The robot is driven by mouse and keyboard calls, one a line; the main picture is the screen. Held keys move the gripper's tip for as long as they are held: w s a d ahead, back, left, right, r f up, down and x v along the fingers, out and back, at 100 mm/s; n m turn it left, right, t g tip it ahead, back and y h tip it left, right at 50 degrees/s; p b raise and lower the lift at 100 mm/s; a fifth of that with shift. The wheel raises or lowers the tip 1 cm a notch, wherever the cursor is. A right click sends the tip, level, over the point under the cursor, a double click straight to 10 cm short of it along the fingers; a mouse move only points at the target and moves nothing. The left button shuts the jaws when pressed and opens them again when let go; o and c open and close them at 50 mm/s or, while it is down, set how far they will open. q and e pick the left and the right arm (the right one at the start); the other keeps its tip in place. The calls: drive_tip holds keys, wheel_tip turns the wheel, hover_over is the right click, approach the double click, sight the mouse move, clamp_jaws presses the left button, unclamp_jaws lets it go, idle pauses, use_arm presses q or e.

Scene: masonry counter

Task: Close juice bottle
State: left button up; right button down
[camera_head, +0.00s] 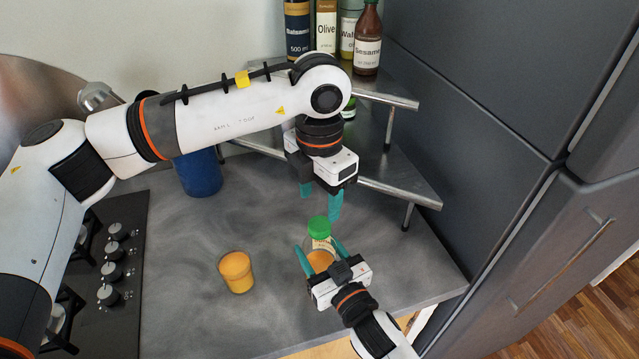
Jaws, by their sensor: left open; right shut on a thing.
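The juice bottle (320,258) stands on the grey counter, with orange juice low in it and a green cap (319,227) at its top. Whether the cap is tight or only resting there cannot be told. My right gripper (320,250) comes from the lower right and is shut on the bottle, one teal finger on each side. My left gripper (321,207) points down just above the cap, open and empty, apart from the cap.
A glass of orange juice (236,272) stands left of the bottle. A blue container (198,172) is behind it. A metal corner shelf (385,180) with several bottles is at the back. A stove (112,270) is at left, a dark fridge (500,130) at right.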

sight(320, 224)
use_arm(q)
wheel_tip(320, 224, down, 6)
drive_tip(key=shift+r, duration=0.1)
idle(0.4)
drive_tip(key=c, duration=1)
drive_tip(key=o, duration=1.1)
